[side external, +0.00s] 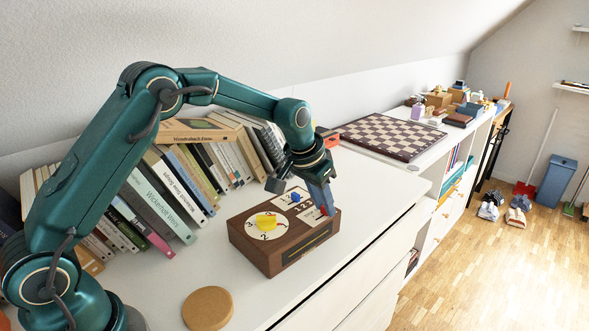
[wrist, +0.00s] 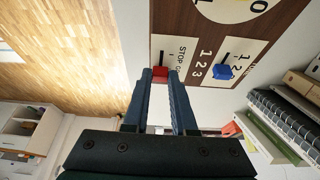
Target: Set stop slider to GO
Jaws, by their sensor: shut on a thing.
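A brown wooden control box (side external: 252,253) stands on the white cabinet top. Its red stop slider (wrist: 160,71) sits on a pale plate marked STOP and GO. In the wrist view, the bare slot shows on the STOP side of the slider, and the slider is beside the GO lettering. My gripper (side external: 325,209) points down at the box's right end in the side view. Its fingertips (wrist: 160,77) are shut on the slider, one on either side. The fingers partly hide the plate's lower end.
The box also carries a yellow dial knob (side external: 266,222) and a blue knob (side external: 295,197), close to my gripper. A round cork disc (side external: 207,309) lies in front. Books (side external: 170,200) stand behind; a chessboard (side external: 392,136) lies at the back right. The cabinet top right of the box is clear.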

